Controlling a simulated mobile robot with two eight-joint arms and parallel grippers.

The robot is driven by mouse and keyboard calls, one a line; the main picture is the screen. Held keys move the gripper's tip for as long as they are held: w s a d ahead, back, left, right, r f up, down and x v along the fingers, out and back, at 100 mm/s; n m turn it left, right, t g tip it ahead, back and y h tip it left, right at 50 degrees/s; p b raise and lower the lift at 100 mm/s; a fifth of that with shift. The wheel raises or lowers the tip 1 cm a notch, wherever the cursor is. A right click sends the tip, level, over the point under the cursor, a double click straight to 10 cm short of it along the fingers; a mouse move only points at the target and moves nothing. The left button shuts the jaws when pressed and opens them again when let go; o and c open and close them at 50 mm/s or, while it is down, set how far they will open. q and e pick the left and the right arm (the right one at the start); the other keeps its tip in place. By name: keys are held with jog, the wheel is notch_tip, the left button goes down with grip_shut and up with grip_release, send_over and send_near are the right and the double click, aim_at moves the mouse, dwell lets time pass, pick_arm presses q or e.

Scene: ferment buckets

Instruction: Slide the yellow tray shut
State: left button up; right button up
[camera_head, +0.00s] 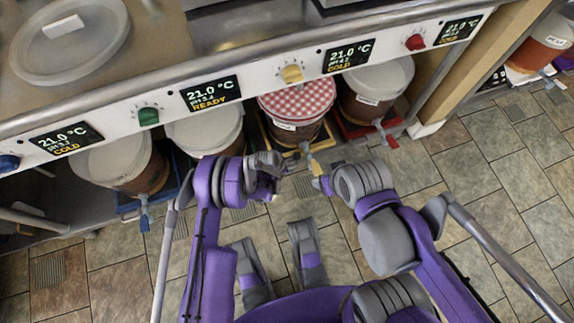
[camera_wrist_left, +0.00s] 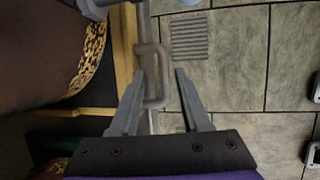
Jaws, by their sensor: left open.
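The yellow tray (camera_head: 290,153) sits on the floor under the counter, beneath the bucket with the red checkered lid (camera_head: 298,98). Its front edge shows in the left wrist view as a yellow strip (camera_wrist_left: 124,55). A grey loop-shaped handle (camera_wrist_left: 155,75) lies alongside that edge. My left gripper (camera_head: 278,181) is just in front of the tray. In the left wrist view its two fingers (camera_wrist_left: 158,90) are open, with the lower end of the handle between them; contact is unclear. My right gripper (camera_head: 318,183) is close by on the right; its jaws cannot be made out.
A bucket on a red tray (camera_head: 366,130) stands to the right. A pale-lidded bucket (camera_head: 205,130) and one on a blue tray (camera_head: 128,205) stand to the left. A yellow tap (camera_head: 316,164) hangs near my grippers.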

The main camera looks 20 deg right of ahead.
pick_arm(q)
jog(key=p+v, duration=0.2)
jog(key=v, duration=0.9)
jog(key=shift+p, duration=0.35)
jog(key=shift+f, duration=0.1)
